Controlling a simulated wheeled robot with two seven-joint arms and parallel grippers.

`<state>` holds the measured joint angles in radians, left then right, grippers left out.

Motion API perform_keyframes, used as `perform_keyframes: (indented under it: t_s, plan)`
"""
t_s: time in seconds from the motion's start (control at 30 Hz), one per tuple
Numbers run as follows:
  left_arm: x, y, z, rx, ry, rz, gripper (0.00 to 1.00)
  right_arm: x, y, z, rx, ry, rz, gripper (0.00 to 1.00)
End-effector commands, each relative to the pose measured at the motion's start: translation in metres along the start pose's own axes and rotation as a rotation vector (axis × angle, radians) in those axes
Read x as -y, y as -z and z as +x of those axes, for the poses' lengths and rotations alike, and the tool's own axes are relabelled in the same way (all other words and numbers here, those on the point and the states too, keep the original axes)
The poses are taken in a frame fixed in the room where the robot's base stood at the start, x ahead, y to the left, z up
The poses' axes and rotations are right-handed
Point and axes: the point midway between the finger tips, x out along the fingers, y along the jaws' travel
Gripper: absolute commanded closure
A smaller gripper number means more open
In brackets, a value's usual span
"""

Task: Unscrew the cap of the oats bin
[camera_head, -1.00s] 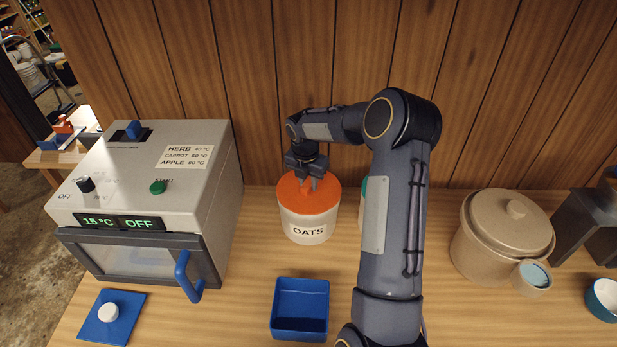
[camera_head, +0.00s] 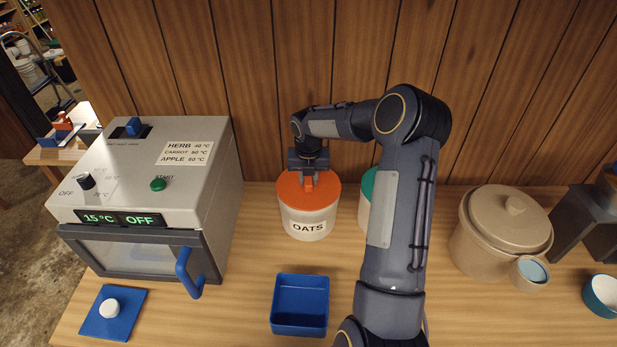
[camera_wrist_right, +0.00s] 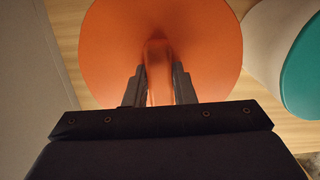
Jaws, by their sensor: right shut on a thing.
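The oats bin (camera_head: 307,222) is a white round bin labelled OATS. It stands upright on the table near the wooden wall. Its orange cap (camera_head: 327,194) sits on top and has a raised orange grip bar. My right gripper (camera_head: 308,178) comes down from above and is shut on that bar. In the right wrist view, the two dark fingers (camera_wrist_right: 158,85) flank the bar at the middle of the cap (camera_wrist_right: 110,45). Whether the cap is loose on the bin cannot be told. My left gripper is not in view.
A grey dryer (camera_head: 205,190) with a blue handle stands left of the bin. A blue tray (camera_head: 300,331) lies in front. A green-lidded bin (camera_head: 366,188) is close on the right, partly behind my arm. A beige crock (camera_head: 480,245) stands further right.

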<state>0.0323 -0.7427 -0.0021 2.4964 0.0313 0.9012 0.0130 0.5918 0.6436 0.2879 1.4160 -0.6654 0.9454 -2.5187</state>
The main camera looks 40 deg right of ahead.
Motion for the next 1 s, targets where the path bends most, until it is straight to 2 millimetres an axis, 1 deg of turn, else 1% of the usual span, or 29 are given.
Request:
perform_keyframes:
  t_s: [0.07,0.2,0.3,0.4,0.57,0.6,0.77,0.8,1.0]
  plan:
    - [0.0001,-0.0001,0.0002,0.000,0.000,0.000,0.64,0.0007,0.0020,0.0022,-0.007,-0.005,-0.049,1.00]
    - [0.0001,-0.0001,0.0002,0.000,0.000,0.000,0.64,0.0010,0.0020,0.0025,-0.007,-0.031,-0.241,1.00]
    - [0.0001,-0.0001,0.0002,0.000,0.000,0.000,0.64,0.0009,0.0022,0.0025,-0.008,-0.044,-0.349,1.00]
    - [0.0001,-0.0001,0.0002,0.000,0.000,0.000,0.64,0.0007,0.0024,0.0026,-0.008,-0.048,-0.393,1.00]
    - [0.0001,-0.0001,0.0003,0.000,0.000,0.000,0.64,0.0006,0.0026,0.0027,-0.009,-0.048,-0.394,1.00]
    - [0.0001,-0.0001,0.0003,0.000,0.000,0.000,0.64,0.0006,0.0026,0.0028,-0.009,-0.048,-0.394,0.76]
    - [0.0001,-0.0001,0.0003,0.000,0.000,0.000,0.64,0.0002,0.0025,0.0026,-0.008,-0.049,-0.393,0.55]
    - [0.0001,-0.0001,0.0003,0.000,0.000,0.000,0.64,0.0000,0.0025,0.0025,-0.008,-0.049,-0.393,0.51]
    - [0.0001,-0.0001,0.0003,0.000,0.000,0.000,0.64,-0.0006,0.0024,0.0023,-0.007,-0.050,-0.393,0.51]
